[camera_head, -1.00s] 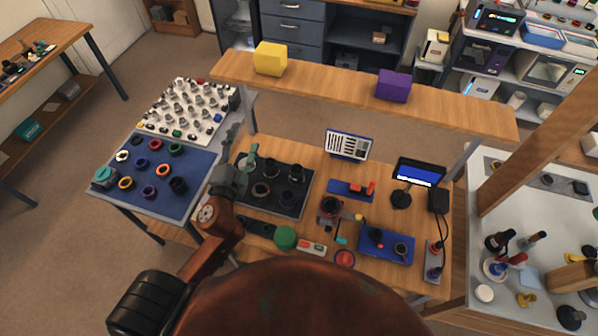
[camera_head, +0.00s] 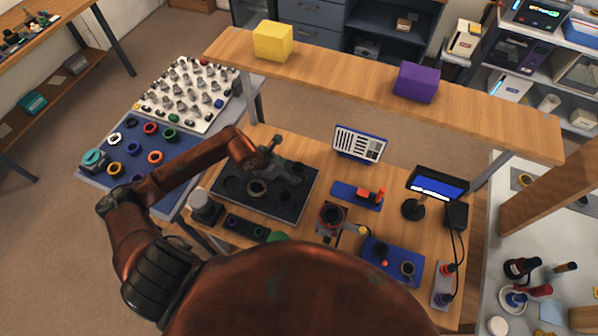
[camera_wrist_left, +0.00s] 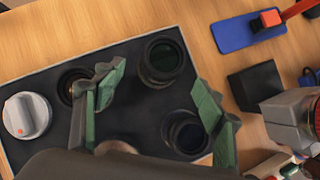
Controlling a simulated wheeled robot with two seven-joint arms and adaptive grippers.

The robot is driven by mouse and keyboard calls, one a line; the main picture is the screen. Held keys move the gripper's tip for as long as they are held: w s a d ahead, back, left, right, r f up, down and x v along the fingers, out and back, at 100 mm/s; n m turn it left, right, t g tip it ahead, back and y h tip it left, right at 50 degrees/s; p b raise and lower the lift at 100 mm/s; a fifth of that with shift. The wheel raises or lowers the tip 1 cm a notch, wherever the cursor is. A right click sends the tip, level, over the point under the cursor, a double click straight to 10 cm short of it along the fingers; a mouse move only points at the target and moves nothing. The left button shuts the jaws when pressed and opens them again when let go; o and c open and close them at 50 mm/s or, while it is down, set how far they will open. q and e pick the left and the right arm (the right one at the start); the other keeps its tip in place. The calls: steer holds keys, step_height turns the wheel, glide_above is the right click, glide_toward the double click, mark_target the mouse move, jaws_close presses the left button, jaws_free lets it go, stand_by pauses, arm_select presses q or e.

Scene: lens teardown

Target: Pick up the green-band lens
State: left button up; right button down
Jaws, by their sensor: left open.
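My left gripper (camera_head: 284,165) is over the far part of the black tray (camera_head: 230,203) in the head view. In the left wrist view its two green-padded fingers (camera_wrist_left: 158,108) are spread with nothing between them held. A dark lens with a greenish glass (camera_wrist_left: 163,60) stands upright just beyond and between the fingertips. A second dark lens (camera_wrist_left: 185,133) is beside the right finger, and a third (camera_wrist_left: 72,85) is partly behind the left finger. I cannot make out a green band on any of them. My right gripper is out of view.
A grey round piece with a red mark (camera_wrist_left: 27,115) is at the tray's left edge. A blue pad with a red part (camera_head: 360,194) and a small screen (camera_head: 436,185) are to the right. A shelf (camera_head: 350,80) spans the back with yellow and purple blocks.

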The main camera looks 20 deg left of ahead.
arm_select(q)
steer(key=x, duration=0.7)
steer(key=shift+w+r+p, duration=0.15)
steer(key=shift+p, duration=0.15)
steer(key=shift+c, duration=0.2)
steer(key=c, duration=1.5)
